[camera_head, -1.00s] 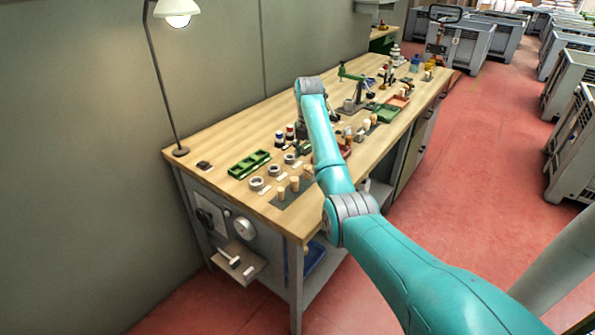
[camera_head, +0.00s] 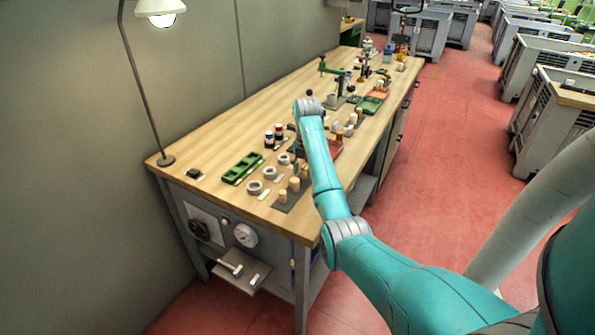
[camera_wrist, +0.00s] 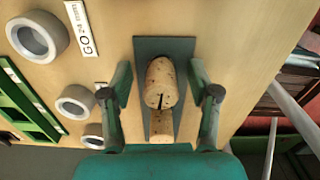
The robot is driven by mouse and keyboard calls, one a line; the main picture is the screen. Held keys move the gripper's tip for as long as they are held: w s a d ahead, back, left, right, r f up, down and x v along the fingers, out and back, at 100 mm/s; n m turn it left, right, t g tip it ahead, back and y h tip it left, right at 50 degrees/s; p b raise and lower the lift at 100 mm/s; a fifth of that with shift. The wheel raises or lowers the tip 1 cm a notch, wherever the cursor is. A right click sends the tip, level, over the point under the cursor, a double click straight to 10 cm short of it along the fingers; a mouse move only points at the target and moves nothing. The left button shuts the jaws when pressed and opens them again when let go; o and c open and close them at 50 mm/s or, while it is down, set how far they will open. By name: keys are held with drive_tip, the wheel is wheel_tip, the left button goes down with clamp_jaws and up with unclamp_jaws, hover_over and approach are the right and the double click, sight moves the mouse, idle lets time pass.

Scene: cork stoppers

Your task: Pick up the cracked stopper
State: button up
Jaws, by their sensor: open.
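A tan cork stopper (camera_wrist: 161,80) with a dark line like a crack down its lower side stands on a dark grey mat (camera_wrist: 178,46) in the wrist view. Another cork (camera_wrist: 161,127) shows just below it in that view, partly overlapped. In the head view three corks stand in a row on the mat, the middle one here (camera_head: 294,184); I cannot tell there which is cracked. My gripper (camera_wrist: 160,80) is open, with a finger on each side of the marked cork and gaps on both sides. In the head view my arm hides most of the gripper.
Grey ring gauges (camera_wrist: 38,37) and a "GO 24 mm" label (camera_wrist: 80,28) lie left of the mat. A green tray (camera_head: 245,168) sits beyond the rings. A lamp (camera_head: 160,12) stands at the bench's left corner.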

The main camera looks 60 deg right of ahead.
drive_tip(key=c, duration=0.8)
drive_tip(key=shift+c, duration=0.2)
drive_tip(key=shift+r, duration=0.2)
